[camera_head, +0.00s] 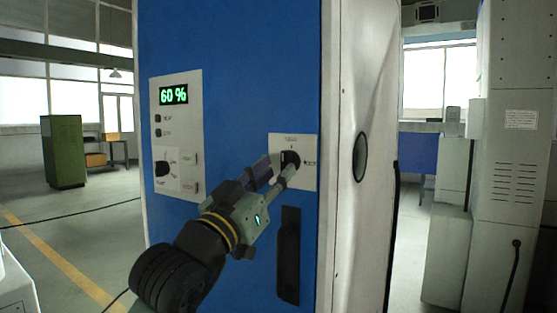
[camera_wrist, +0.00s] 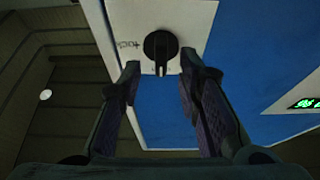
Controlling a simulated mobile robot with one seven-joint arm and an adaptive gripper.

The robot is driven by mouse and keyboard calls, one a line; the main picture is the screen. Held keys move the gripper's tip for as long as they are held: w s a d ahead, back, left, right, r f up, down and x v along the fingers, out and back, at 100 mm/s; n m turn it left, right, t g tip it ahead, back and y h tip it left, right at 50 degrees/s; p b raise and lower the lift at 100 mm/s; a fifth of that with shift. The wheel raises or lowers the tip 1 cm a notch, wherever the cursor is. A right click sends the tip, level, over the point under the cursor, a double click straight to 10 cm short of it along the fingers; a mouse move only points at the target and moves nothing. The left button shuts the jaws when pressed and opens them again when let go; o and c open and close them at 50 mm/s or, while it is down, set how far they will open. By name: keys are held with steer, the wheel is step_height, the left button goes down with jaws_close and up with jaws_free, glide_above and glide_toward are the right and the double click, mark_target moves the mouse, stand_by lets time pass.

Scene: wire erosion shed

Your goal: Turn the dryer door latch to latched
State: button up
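The dryer door latch is a black rotary knob (camera_head: 290,160) on a small white plate (camera_head: 308,178) at the right of the blue dryer front. In the wrist view the knob (camera_wrist: 161,48) sits just beyond my fingertips, roughly centred between them, with its narrow grip ridge pointing toward me. My gripper (camera_head: 279,173) is in front of the plate in the head view. In the wrist view my gripper (camera_wrist: 158,72) has its two fingers spread apart with nothing held between them. The plate's lettering is too small or cut off to read fully.
A black vertical handle (camera_head: 288,255) is below the latch plate. A control panel (camera_head: 190,105) with a green 60 % display and another knob is at the left of the blue front. A white side wall (camera_head: 360,250) with a round port stands right of the latch.

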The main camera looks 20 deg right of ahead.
mark_target(287, 162)
steer(key=shift+x, duration=1.35)
steer(key=shift+c, duration=0.2)
jaws_close()
